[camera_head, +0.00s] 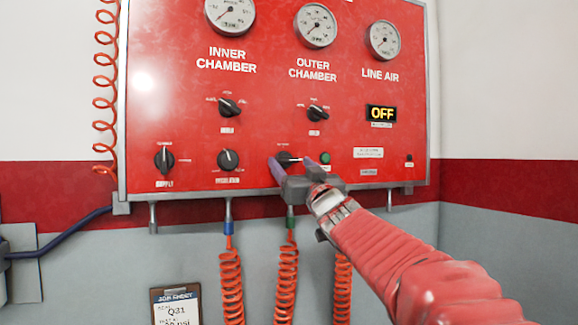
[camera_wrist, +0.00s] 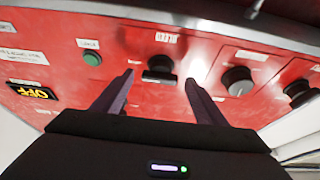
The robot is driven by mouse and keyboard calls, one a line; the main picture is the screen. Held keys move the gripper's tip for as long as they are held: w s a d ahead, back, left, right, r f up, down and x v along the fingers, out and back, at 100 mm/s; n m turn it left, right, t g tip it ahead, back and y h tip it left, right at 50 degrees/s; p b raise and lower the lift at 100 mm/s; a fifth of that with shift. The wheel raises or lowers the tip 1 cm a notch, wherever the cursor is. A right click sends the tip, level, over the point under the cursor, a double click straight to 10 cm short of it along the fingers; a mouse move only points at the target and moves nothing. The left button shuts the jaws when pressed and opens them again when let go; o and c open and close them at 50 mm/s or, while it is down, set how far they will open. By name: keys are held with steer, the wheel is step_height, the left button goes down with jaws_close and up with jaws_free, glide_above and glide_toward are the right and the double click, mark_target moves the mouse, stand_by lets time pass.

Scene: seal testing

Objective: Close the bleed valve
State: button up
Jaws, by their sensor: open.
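A black valve knob (camera_head: 287,157) is in the bottom row of the red panel, third from the left. Its label is hidden by my gripper in the head view and too blurred to read in the wrist view, so its name is not confirmed. My gripper (camera_head: 291,163) is open in front of this knob, one finger on either side. In the wrist view the knob (camera_wrist: 158,68) appears between and beyond the fingertips (camera_wrist: 159,78), its dark handle bar lying crosswise. I see no clear contact.
The regulator knob (camera_head: 228,159) and supply knob (camera_head: 164,160) are to the left. A green button (camera_head: 325,158) is close on the right. Two selector knobs (camera_head: 230,106) (camera_head: 317,112) are above. The display (camera_head: 381,113) reads OFF. Orange coiled hoses (camera_head: 231,285) hang below.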

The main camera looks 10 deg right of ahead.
steer(key=shift+w+a+r, duration=0.1)
steer(key=shift+w+r, duration=0.05)
steer(key=shift+w, duration=0.15)
steer(key=shift+c, duration=0.2)
